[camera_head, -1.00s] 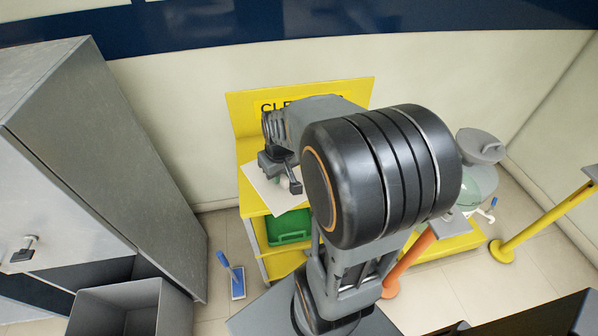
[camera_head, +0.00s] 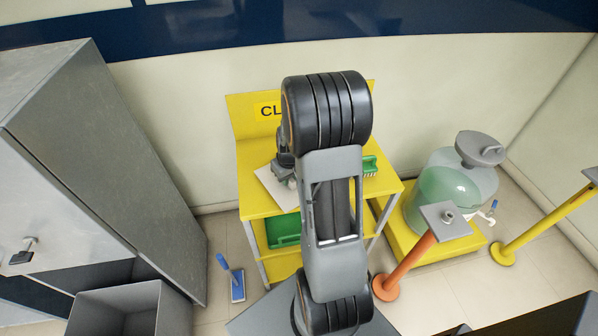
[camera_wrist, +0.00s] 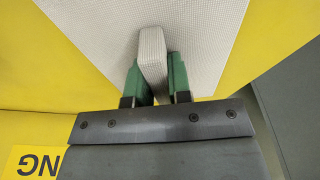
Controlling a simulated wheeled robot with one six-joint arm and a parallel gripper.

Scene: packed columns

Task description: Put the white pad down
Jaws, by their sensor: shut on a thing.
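The white pad (camera_wrist: 151,66) is a pale, textured block, seen edge-on in the wrist view. My gripper (camera_wrist: 152,76) is shut on it, with a green finger on each side. The pad is over a white sheet (camera_wrist: 205,38) on the yellow table (camera_wrist: 70,70); I cannot tell whether it touches the sheet. In the head view my gripper (camera_head: 286,177) is low over the sheet (camera_head: 268,187) at the left part of the yellow table (camera_head: 252,204). The pad is mostly hidden there by my arm.
A green brush (camera_head: 369,166) lies on the table's right side, and a green bin (camera_head: 284,231) is on the shelf below. A large greenish tank (camera_head: 445,195) and an orange post (camera_head: 408,262) stand to the right. A grey cabinet (camera_head: 110,150) is at left.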

